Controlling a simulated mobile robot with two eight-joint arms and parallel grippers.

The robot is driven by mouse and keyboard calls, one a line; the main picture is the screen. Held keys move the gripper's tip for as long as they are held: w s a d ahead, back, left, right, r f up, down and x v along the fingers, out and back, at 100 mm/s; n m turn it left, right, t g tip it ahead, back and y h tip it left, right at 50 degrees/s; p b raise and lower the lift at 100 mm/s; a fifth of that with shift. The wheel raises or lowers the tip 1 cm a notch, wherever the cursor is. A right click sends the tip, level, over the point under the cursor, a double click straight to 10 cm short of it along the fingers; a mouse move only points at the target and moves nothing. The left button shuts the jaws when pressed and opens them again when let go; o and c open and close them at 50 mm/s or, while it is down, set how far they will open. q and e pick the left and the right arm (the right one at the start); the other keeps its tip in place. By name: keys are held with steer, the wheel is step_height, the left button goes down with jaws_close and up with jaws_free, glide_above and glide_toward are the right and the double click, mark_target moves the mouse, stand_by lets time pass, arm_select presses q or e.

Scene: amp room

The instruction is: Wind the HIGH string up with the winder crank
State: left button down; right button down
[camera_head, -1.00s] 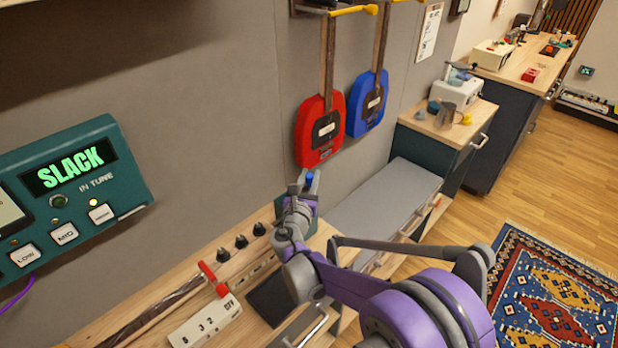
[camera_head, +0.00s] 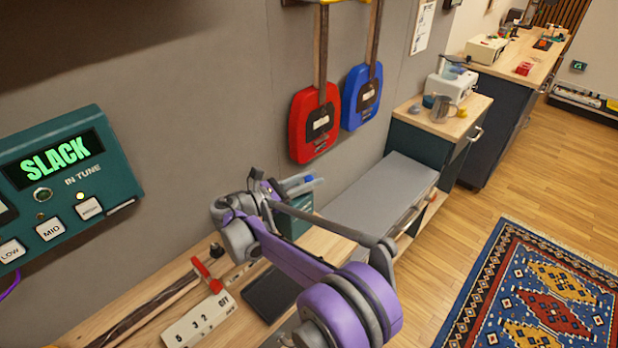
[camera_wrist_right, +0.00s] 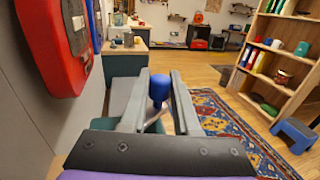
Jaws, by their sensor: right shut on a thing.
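The winder crank's blue knob (camera_head: 313,182) shows above a teal box (camera_head: 296,215) on the wooden bench by the wall. My right gripper (camera_head: 298,185) lies almost level there, shut on the crank's knob. In the right wrist view the blue knob (camera_wrist_right: 158,88) stands between the two fingers. My own wrist hides most of the crank arm. The teal tuner panel (camera_head: 65,185) reads SLACK, and the small lamp above its right-hand button (camera_head: 89,208) glows yellow. I cannot make out the HIGH string itself. My left gripper is not in view.
A red guitar-like instrument (camera_head: 313,125) and a blue one (camera_head: 362,97) hang on the wall behind. A grey-topped surface (camera_head: 380,190) extends beyond.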

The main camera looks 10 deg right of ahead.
steer(key=shift+s+a+m+g+h, duration=0.1)
steer(key=shift+s+m+g+h, duration=0.1)
steer(key=shift+m+g, duration=0.35)
steer(key=shift+s+m+g+h, duration=0.2)
steer(key=shift+m+g, duration=0.15)
steer(key=shift+g, duration=0.4)
steer(key=c, duration=0.6)
jaws_free()
steer(key=shift+c, duration=0.2)
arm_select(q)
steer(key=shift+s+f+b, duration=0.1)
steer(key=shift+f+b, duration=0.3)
arm_select(e)
steer(key=s+a, duration=0.1)
steer(key=a, duration=0.9)
steer(key=shift+s+a, duration=0.35)
steer(key=shift+a, duration=0.05)
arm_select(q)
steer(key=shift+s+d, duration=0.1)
arm_select(e)
steer(key=shift+s+d, duration=0.1)
